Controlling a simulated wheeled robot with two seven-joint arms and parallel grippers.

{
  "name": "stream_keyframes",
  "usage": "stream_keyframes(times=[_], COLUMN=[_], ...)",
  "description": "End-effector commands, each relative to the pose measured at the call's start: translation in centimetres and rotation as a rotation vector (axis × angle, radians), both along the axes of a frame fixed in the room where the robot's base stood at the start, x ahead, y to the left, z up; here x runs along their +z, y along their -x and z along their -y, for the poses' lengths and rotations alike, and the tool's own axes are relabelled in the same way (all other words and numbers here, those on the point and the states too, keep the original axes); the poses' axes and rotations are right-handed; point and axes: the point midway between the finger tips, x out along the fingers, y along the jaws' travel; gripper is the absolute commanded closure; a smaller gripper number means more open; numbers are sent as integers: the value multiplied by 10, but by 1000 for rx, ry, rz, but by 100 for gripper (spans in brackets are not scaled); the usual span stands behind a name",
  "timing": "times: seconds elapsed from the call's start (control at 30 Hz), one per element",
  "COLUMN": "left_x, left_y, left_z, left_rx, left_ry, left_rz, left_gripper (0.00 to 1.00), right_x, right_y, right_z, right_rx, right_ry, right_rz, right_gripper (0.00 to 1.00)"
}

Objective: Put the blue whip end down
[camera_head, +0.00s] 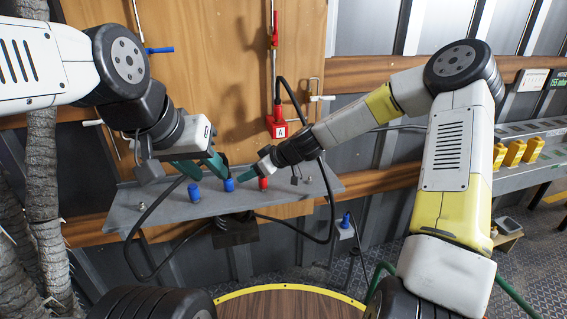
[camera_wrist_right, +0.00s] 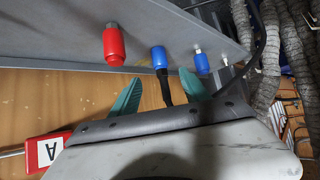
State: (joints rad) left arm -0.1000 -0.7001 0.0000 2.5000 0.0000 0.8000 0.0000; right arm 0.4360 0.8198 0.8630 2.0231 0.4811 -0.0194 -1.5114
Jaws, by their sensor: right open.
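A blue whip end (camera_head: 228,185) stands at the grey metal shelf, and a short dark piece runs from it between my right fingers in the right wrist view (camera_wrist_right: 159,58). My right gripper (camera_wrist_right: 160,77) has its teal fingers spread on both sides of that dark piece, apart from it. My left gripper (camera_head: 208,174) hangs over the shelf, just left of the right one, with its teal fingers apart and nothing seen between them. A second blue fitting (camera_head: 193,193) stands to the left, also in the right wrist view (camera_wrist_right: 201,62). Whether the whip end is fully seated is unclear.
A red fitting (camera_head: 263,184) stands to the right of the blue whip end. The grey shelf (camera_head: 135,205) is backed by a wooden panel (camera_head: 215,65). A red box marked A (camera_head: 277,126) hangs above. Black hoses loop below the shelf. Yellow items (camera_head: 515,153) sit far right.

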Motion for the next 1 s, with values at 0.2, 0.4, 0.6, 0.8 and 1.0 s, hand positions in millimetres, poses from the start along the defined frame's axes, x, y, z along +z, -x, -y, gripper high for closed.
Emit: stream_keyframes(times=[0.2, 0.4, 0.6, 0.8, 1.0], left_x=[0, 0, 0, 0, 0], left_y=[0, 0, 0, 0, 0], left_z=[0, 0, 0, 0, 0], left_rx=[0, 0, 0, 0, 0], left_ry=[0, 0, 0, 0, 0], left_rz=[0, 0, 0, 0, 0], left_gripper=[65, 65, 65, 65, 65], right_x=[11, 47, 97, 151, 189], right_y=[13, 52, 101, 160, 229], right_z=[9, 49, 104, 162, 213], right_rx=[2, -55, -221, -462, -718], right_ry=[46, 176, 273, 286, 200], right_rz=[-16, -85, -163, -228, -296], right_gripper=[46, 46, 46, 46, 46])
